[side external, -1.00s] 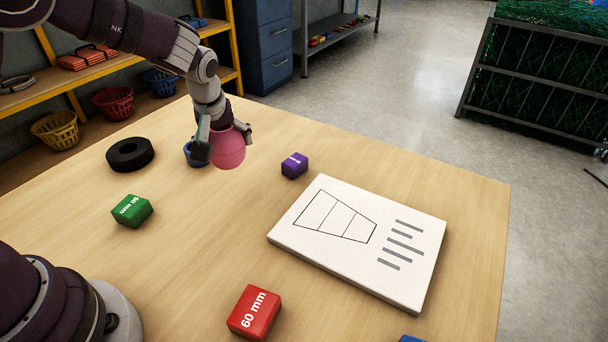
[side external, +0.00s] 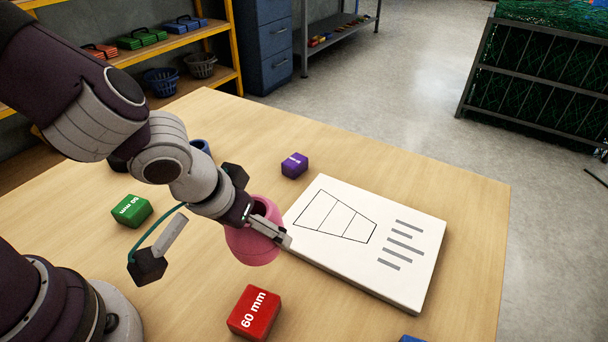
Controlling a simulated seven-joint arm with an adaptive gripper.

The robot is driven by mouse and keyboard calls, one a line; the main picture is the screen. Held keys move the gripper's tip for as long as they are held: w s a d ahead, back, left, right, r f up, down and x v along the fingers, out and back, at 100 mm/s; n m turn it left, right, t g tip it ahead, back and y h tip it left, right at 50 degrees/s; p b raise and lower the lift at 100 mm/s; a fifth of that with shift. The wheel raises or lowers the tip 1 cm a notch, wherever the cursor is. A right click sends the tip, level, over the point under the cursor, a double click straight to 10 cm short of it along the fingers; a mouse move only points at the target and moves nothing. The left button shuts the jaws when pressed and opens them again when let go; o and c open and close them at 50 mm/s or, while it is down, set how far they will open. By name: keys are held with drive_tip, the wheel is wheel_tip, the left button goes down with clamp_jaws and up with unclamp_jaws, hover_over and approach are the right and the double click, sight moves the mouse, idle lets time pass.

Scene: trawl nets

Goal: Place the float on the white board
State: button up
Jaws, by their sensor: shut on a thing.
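The float is a round pink ball (side external: 248,246) with a dark opening at its top. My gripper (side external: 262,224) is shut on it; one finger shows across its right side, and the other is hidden. The white board (side external: 400,285) lies flat on the table, with a net outline and grey bars drawn on it. The float shows just left of the board's left corner and overlaps its edge in the picture. Its exact height above the table is hard to tell.
A red 60 mm block (side external: 254,312) sits below the float in the picture. A green block (side external: 132,211) is at the left and a purple block (side external: 294,165) behind the board. A blue round thing (side external: 201,146) and a black ring (side external: 117,164) are partly hidden by my arm.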

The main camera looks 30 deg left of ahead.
drive_tip(key=w+d, duration=0.2)
drive_tip(key=w, duration=0.1)
drive_tip(key=w+d, duration=0.2)
drive_tip(key=w, duration=0.2)
drive_tip(key=w+d+f, duration=0.1)
drive_tip(key=w+d, duration=0.1)
drive_tip(key=w, duration=0.2)
drive_tip(key=shift+f, duration=0.1)
drive_tip(key=shift+w+d+f, duration=0.1)
drive_tip(key=shift+w+f, duration=0.05)
drive_tip(key=shift+f, duration=1.6)
drive_tip(key=shift+f, duration=0.15)
drive_tip(key=o, duration=1.1)
drive_tip(key=v, duration=1.2)
drive_tip(key=s+a+r, duration=0.3)
drive_tip(key=a+r, duration=0.4)
drive_tip(key=a, duration=0.4)
drive_tip(key=shift+m+t, duration=0.5)
drive_tip(key=shift+m, duration=0.3)
drive_tip(key=s+a, duration=0.2)
drive_tip(key=s, duration=0.1)
drive_tip(key=s+a, duration=0.5)
drive_tip(key=s, duration=0.1)
drive_tip(key=shift+s+a+f, duration=0.25)
drive_tip(key=shift+s+a, duration=0.15)
